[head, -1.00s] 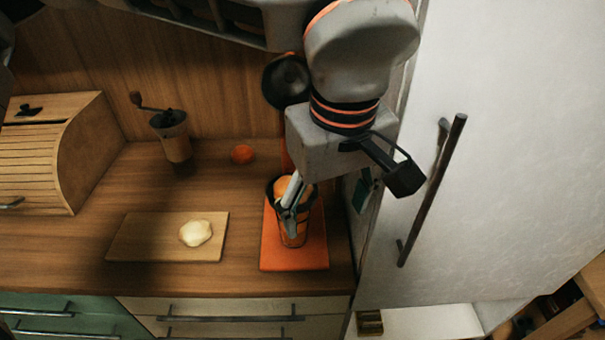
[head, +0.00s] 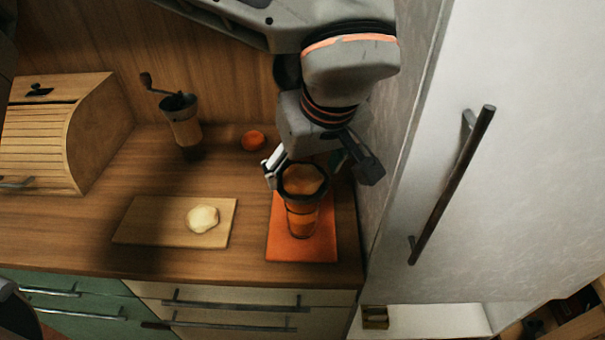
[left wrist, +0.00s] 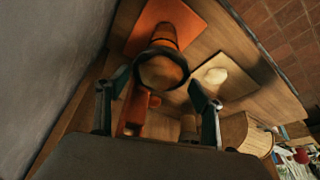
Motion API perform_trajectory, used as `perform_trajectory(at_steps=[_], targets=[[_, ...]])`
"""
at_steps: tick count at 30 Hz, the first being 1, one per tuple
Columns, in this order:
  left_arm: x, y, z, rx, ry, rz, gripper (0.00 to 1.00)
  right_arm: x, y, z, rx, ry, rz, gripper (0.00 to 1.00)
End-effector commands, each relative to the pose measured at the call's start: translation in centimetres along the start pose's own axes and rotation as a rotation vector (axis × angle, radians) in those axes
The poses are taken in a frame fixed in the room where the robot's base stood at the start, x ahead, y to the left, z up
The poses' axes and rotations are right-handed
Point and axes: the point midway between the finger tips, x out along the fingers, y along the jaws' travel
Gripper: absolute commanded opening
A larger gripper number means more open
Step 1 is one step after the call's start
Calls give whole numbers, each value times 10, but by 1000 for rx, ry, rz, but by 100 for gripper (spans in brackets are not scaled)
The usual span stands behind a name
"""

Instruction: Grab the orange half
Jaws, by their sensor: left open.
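A round orange-tan piece (head: 303,178), which looks like the orange half, sits in the dark-rimmed top of a cup-like vessel (head: 301,218) on an orange base (head: 325,246). In the left wrist view the piece (left wrist: 161,72) shows inside the dark ring, between and beyond my fingers. My left gripper (head: 318,166) is open and empty at the vessel's far side, with a pale finger left of the rim. It also shows in the left wrist view (left wrist: 160,98), its fingers spread wide. I cannot tell whether a finger touches the rim.
A small orange-red round thing (head: 253,140) lies on the counter near a hand grinder (head: 182,122). A cutting board (head: 150,222) with a pale lump (head: 203,218) is left of the vessel. A bread box (head: 85,130) stands far left. A white door (head: 530,190) bounds the right.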

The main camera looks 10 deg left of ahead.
Motion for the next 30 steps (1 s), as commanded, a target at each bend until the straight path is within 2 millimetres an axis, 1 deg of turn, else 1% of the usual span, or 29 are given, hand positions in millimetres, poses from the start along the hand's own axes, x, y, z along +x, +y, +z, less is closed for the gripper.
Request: perform_trajectory(at_steps=[2, 8, 11, 12, 13, 16, 17, 24, 26, 30], targets=[[7, 0, 1, 1, -2, -1, 67, 0, 0, 1, -1, -1, 0, 40], [7, 0, 0, 0, 0, 0, 67, 0, 1, -2, -2, 2, 1, 40], [7, 0, 0, 0, 0, 0, 43, 0, 1, -2, -2, 4, 2, 40], [7, 0, 0, 0, 0, 0, 33, 0, 1, -3, -2, 4, 2, 40], [7, 0, 0, 0, 0, 0, 25, 0, 1, -3, -2, 5, 2, 40], [7, 0, 0, 0, 0, 0, 24, 0, 1, -3, -2, 5, 2, 40], [7, 0, 0, 0, 0, 0, 21, 0, 1, -3, -2, 6, 2, 40], [6, 0, -1, -1, 0, 0, 21, 0, 2, -4, -2, 6, 3, 40], [3, 0, -2, -1, 0, 1, 21, 0, 2, -4, -2, 6, 3, 40], [-8, 1, -7, -3, 3, 4, 21, 0, 2, -5, -2, 6, 3, 40]])
